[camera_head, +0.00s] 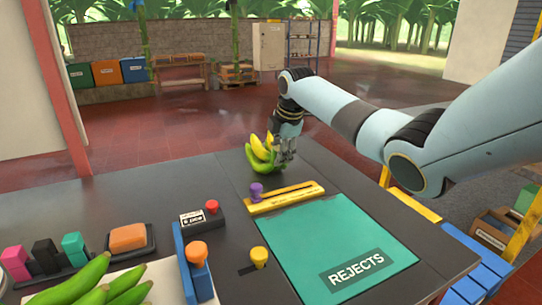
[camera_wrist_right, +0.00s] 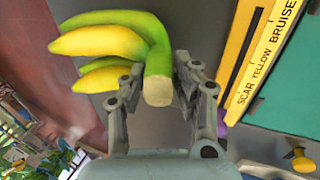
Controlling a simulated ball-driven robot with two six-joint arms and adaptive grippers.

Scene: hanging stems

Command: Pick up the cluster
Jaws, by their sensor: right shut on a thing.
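A small cluster of bananas (camera_head: 259,157), green with yellow parts, is at the far edge of the dark table. My right gripper (camera_head: 287,150) comes down on it from above and is shut on it. In the right wrist view the cluster (camera_wrist_right: 120,38) shows its thick green stem and cut end between the two fingers of my right gripper (camera_wrist_right: 158,98). The yellow-tipped bananas point to the left there. Whether the cluster touches the table is hard to tell. My left gripper is not in view.
A yellow gauge bar (camera_head: 285,197) with a purple knob lies close by, before a teal REJECTS mat (camera_head: 335,240). Another green bunch (camera_head: 100,285) lies at the front left, near a sponge (camera_head: 128,238) and a label box (camera_head: 201,217).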

